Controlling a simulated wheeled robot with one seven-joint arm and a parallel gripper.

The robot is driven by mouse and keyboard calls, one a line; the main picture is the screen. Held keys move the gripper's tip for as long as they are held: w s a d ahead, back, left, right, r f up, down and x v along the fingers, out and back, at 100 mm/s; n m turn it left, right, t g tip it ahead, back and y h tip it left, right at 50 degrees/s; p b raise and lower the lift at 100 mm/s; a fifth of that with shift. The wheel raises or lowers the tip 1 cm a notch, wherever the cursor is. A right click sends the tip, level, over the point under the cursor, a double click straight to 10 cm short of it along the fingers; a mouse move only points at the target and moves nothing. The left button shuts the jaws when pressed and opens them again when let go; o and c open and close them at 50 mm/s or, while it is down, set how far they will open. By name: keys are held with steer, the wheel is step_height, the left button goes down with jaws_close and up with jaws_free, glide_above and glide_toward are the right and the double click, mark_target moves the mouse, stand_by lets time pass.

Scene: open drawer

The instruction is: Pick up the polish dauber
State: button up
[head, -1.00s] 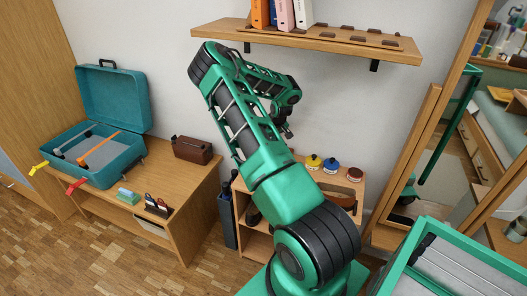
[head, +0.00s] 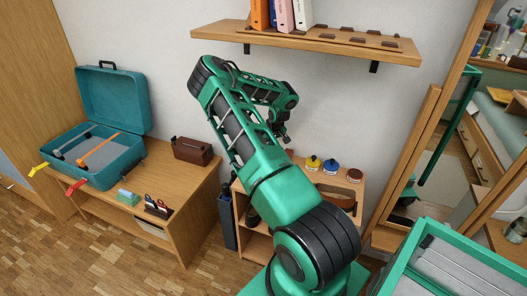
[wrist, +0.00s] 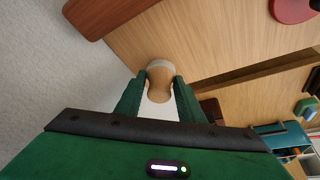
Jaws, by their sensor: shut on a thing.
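The polish dauber (wrist: 159,80) shows in the wrist view as a pale wooden, waisted piece with a lighter rounded end. My gripper (wrist: 160,84) is shut on it, with one green finger on each side. Behind it is the wooden top of the small shelf unit (wrist: 210,40); I cannot tell whether the dauber touches that top. In the head view my gripper (head: 284,139) is small, at the back of the shelf unit near the wall, and the dauber cannot be made out there.
Yellow (head: 313,163), blue (head: 331,167) and dark red (head: 355,175) tins stand on the shelf unit, right of my gripper. A wall shelf (head: 320,42) with books hangs above. A mirror (head: 430,150) leans at right. A desk with an open teal case (head: 105,155) stands at left.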

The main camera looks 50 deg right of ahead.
steer(key=shift+r, duration=0.1)
steer(key=shift+r, duration=0.45)
step_height(320, 180, up, 3)
steer(key=shift+r, duration=0.1)
steer(key=w+a+r, duration=0.1)
steer(key=a+r, duration=0.5)
steer(key=a, duration=0.5)
steer(key=shift+a+r, duration=0.35)
steer(key=shift+o, duration=1.2)
steer(key=shift+c, duration=0.7)
